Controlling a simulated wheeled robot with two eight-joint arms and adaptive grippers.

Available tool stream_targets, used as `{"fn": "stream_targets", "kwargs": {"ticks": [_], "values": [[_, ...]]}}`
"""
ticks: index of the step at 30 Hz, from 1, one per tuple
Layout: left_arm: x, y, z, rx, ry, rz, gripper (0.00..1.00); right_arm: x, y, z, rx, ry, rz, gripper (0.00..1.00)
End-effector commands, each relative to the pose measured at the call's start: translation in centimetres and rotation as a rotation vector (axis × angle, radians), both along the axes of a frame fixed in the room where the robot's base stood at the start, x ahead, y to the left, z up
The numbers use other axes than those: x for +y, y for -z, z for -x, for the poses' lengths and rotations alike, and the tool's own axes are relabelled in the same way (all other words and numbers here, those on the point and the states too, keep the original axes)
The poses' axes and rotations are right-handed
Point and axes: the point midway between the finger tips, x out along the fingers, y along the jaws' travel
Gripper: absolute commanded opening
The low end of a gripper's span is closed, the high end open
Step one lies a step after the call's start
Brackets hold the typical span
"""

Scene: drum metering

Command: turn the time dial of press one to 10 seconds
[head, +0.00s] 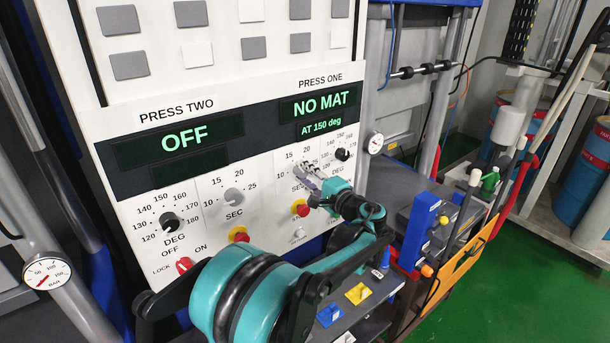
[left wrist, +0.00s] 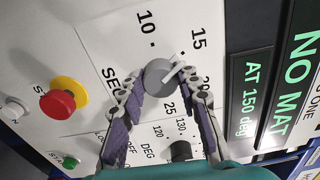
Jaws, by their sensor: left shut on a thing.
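The grey time dial of press one (left wrist: 159,76) sits on the white panel above the letters SEC, with the marks 10, 15, 20 and 25 around it. Its white pointer points roughly between 15 and 20 in the left wrist view. My left gripper (left wrist: 158,82) has its two fingers on opposite sides of this dial and is shut on it. In the head view the left gripper (head: 308,176) reaches the press one panel and mostly hides the dial. My right gripper is not in view.
The black DEG dial (head: 342,154) is just right of the gripper; a red and yellow button (head: 300,208) is below. The press one display (head: 320,105) reads NO MAT, AT 150 deg. The press two display (head: 184,141) reads OFF. Levers (head: 470,200) stand at right.

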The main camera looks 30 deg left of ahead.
Motion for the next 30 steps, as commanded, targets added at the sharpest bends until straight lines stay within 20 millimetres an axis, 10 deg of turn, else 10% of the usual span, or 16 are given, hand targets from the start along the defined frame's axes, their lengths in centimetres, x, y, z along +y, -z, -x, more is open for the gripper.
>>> {"fn": "stream_targets", "kwargs": {"ticks": [30], "values": [[-0.04, 0.28, -0.06, -0.806, -0.001, 0.336, 0.04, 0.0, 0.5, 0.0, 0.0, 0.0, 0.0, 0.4]]}}
